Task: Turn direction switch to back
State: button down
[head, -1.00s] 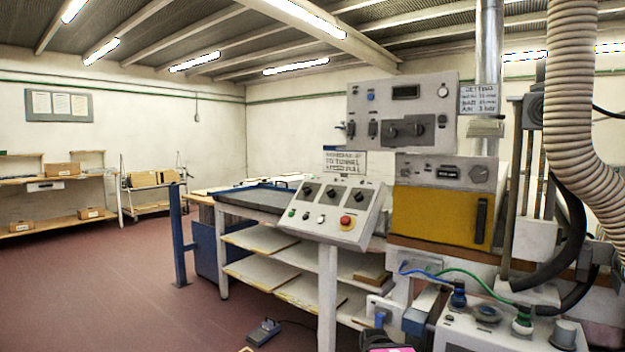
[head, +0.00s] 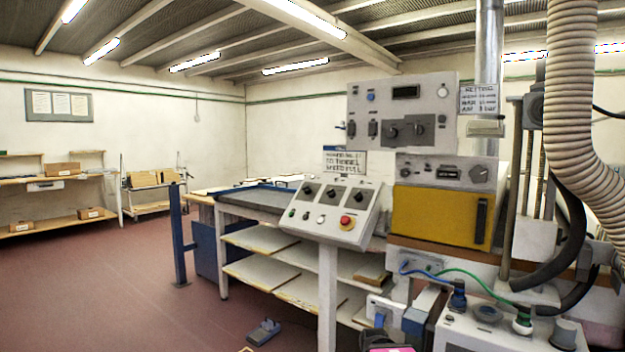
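A sloped grey control box (head: 322,228) stands on a white post in the middle of the head view. It has three black rotary switches along its top row: a left one (head: 309,189), a middle one (head: 332,191) and a right one (head: 357,195). Their labels are too small to read, so I cannot tell which is the direction switch or where it points. Below them are small push buttons and a red mushroom button (head: 347,222) on a yellow ring.
Behind the box is a bench (head: 262,203) with shelves. To the right are a grey upper panel (head: 425,90) with dials, a yellow door (head: 430,218), hoses and a ribbed duct (head: 570,100). A foot pedal (head: 264,332) lies on the floor. The red floor at left is clear.

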aim_at(331, 193)
jog(key=i+j+z, duration=0.1)
jog(key=j, duration=0.25)
jog(key=i+j, duration=0.25)
jog(key=j, duration=0.15)
jog(key=i+j+z, duration=0.15)
jog(key=j, duration=0.2)
jog(key=i+j+z, duration=0.1)
jog(key=j, duration=0.3)
jog(key=i+j+z, duration=0.1)
jog(key=j, duration=0.3)
jog(key=i+j+z, duration=0.35)
jog(key=i+j, duration=0.35)
jog(key=k+j+z, duration=0.2)
jog(key=k, duration=0.35)
jog(key=j, duration=0.05)
